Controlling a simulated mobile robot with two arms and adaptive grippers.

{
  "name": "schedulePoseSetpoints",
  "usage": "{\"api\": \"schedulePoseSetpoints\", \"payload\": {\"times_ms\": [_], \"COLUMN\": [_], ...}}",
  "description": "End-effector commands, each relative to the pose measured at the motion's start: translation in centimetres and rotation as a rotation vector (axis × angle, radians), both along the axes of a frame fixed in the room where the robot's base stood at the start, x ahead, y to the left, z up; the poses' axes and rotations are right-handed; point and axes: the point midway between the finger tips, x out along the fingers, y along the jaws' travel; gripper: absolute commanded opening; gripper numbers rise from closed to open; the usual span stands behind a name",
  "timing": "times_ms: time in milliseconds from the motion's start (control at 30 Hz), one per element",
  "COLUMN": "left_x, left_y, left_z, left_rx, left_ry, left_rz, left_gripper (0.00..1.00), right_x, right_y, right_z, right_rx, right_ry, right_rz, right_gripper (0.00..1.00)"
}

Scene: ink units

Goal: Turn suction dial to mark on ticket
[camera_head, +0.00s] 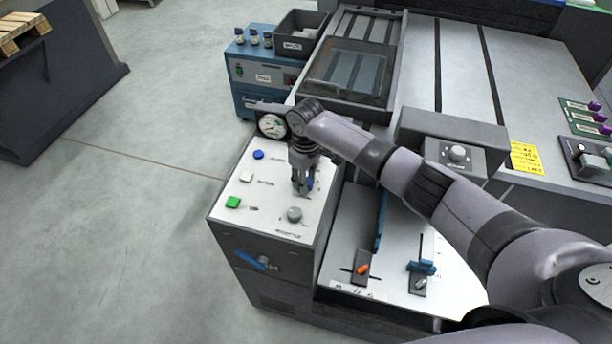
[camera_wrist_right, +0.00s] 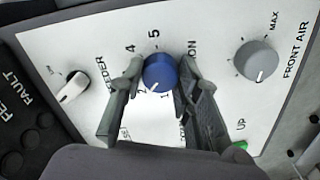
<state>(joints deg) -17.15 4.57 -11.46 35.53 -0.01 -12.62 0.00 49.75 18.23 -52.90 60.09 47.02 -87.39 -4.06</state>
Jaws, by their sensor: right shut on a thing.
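The blue suction dial (camera_wrist_right: 160,71) sits on the white control panel (camera_head: 262,205). My right gripper (camera_wrist_right: 159,78) is shut on it, one finger on each side. The dial's white pointer mark faces the lower left in the right wrist view. The numbers 4 and 5 show above it; other scale marks are partly hidden by the fingers. In the head view my right gripper (camera_head: 302,187) points down onto the panel and hides most of the dial. The yellow ticket (camera_head: 525,157) is at the right on the machine; its writing is too small to read surely. My left gripper is not in view.
A grey FRONT AIR dial (camera_wrist_right: 257,61) and a white FEEDER switch (camera_wrist_right: 73,88) flank the blue dial. A green button (camera_head: 233,202), a blue button (camera_head: 258,155) and a round gauge (camera_head: 271,125) are close by. My right arm crosses over the machine.

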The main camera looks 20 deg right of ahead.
Motion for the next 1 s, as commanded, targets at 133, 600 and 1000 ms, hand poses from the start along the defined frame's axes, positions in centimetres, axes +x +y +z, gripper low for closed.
{"api": "schedulePoseSetpoints", "payload": {"times_ms": [133, 600, 1000], "left_x": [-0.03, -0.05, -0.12], "left_y": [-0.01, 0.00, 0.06], "left_z": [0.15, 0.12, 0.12], "left_rx": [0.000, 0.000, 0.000], "left_ry": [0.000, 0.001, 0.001], "left_rz": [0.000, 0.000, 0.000], "left_gripper": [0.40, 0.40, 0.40], "right_x": [0.05, 0.06, 0.03], "right_y": [0.03, 0.04, 0.01], "right_z": [0.04, 0.03, 0.02], "right_rx": [0.001, 0.001, 0.001], "right_ry": [-0.002, -0.002, -0.001], "right_rz": [-0.013, -0.012, -0.012], "right_gripper": [0.03, 0.40, 0.51]}}
